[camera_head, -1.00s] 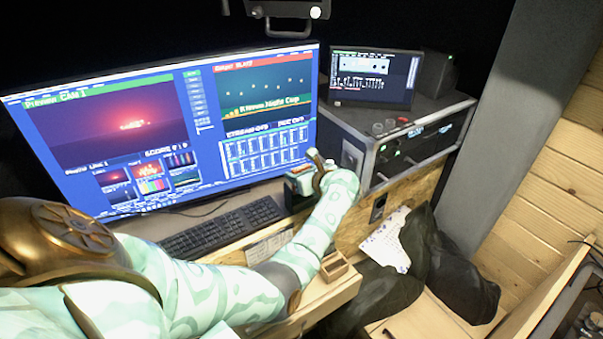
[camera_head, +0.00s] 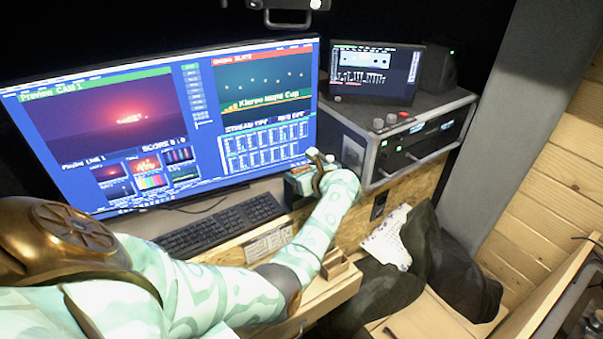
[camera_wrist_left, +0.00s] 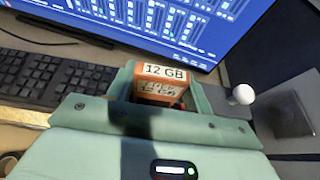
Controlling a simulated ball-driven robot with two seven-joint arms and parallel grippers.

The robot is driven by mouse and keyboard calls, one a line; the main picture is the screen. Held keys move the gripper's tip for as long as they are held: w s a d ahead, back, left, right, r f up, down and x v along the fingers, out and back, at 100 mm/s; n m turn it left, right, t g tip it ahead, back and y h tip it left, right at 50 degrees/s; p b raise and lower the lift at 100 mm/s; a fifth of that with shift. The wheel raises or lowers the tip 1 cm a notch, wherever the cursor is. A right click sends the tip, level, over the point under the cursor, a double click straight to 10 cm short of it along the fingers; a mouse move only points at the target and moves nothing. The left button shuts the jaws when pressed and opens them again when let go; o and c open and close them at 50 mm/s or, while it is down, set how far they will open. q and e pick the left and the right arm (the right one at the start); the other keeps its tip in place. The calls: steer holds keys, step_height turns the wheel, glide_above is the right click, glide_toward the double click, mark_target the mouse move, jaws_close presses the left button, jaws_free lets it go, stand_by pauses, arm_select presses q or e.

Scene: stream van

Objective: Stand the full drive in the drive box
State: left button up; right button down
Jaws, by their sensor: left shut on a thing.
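An orange drive (camera_wrist_left: 160,84) with a white label reading "12 GB" stands between the fingers of my left gripper (camera_wrist_left: 160,98) in the left wrist view. The gripper is shut on it. A second line of text on the drive is blurred. In the head view my left gripper (camera_head: 308,180) is at the far side of the desk, right of the keyboard, and the wrist hides most of what it holds. The drive box, a small open wooden box (camera_head: 338,267), sits nearer me on the desk, beside my forearm. My right gripper is not in view.
A large monitor (camera_head: 150,130) stands behind the keyboard (camera_head: 220,228). A rack case (camera_head: 415,150) with a small screen (camera_head: 375,75) is at the right. A white knob (camera_wrist_left: 242,94) is close to the gripper. Dark cloth (camera_head: 440,260) hangs right of the desk.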

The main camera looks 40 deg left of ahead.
arm_select(q)
steer(key=shift+f, duration=0.35)
steer(key=shift+r, duration=0.1)
stand_by(0.3)
steer(key=shift+r+p, duration=0.3)
steer(key=shift+r, duration=0.45)
steer(key=shift+f+b, duration=0.8)
steer(key=shift+f, duration=0.1)
steer(key=shift+r, duration=0.2)
stand_by(0.3)
steer(key=shift+r+p, duration=0.55)
steer(key=shift+r, duration=0.15)
stand_by(0.6)
